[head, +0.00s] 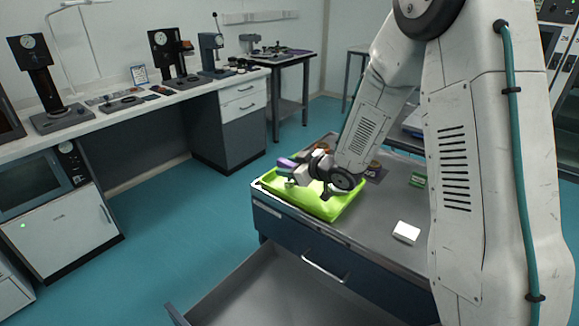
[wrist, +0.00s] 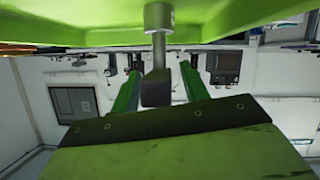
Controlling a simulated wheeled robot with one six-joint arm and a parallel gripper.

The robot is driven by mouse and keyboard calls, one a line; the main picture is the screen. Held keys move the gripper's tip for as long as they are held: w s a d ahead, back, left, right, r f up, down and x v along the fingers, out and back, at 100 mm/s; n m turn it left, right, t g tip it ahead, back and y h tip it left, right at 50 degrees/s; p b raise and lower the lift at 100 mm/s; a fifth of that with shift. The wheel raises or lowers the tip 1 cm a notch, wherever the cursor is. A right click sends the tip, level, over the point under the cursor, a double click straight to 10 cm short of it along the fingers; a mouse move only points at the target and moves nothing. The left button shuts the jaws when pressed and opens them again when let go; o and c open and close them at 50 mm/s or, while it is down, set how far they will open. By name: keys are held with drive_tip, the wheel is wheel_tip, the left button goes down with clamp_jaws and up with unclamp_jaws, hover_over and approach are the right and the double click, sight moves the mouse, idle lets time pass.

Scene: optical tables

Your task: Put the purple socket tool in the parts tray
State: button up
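The bright green parts tray (head: 325,207) lies on the drawer cabinet's top in the head view; its green also fills the top of the wrist view (wrist: 60,22). My gripper (head: 292,170) is low over the tray's left part. A purple piece (head: 287,161), apparently of the socket tool, shows at its fingers. In the wrist view, a grey metal socket (wrist: 159,16) on a thin shaft ends in a dark block (wrist: 156,90) between my two green fingers. A narrow gap seems to show beside the right finger; contact is unclear. Whether the socket touches the tray is hidden.
A white box (head: 406,232) and a small green item (head: 418,180) lie on the cabinet top right of the tray. A dark flat item (head: 376,173) lies behind. An open drawer (head: 270,290) juts out below. A bench with instruments (head: 120,104) stands at the left.

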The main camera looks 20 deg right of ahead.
drive_tip(key=shift+r, duration=0.15)
drive_tip(key=v, duration=1.2)
drive_tip(key=s+d+r+m+g+h, duration=0.4)
drive_tip(key=s+d+r+m+h, duration=0.2)
drive_tip(key=s+r+h, duration=0.35)
drive_tip(key=s+a+r+m+g+y, duration=0.1)
drive_tip(key=s+a+g, duration=0.2)
drive_tip(key=s, duration=0.8)
drive_tip(key=s+a+r+m+g+y, duration=0.1)
drive_tip(key=s+a+g+y, duration=0.1)
drive_tip(key=s, duration=0.9)
drive_tip(key=a+g, duration=0.1)
drive_tip(key=a, duration=0.1)
drive_tip(key=shift+s+a+g, duration=0.2)
drive_tip(key=shift+a+g, duration=0.1)
drive_tip(key=shift+a, duration=0.05)
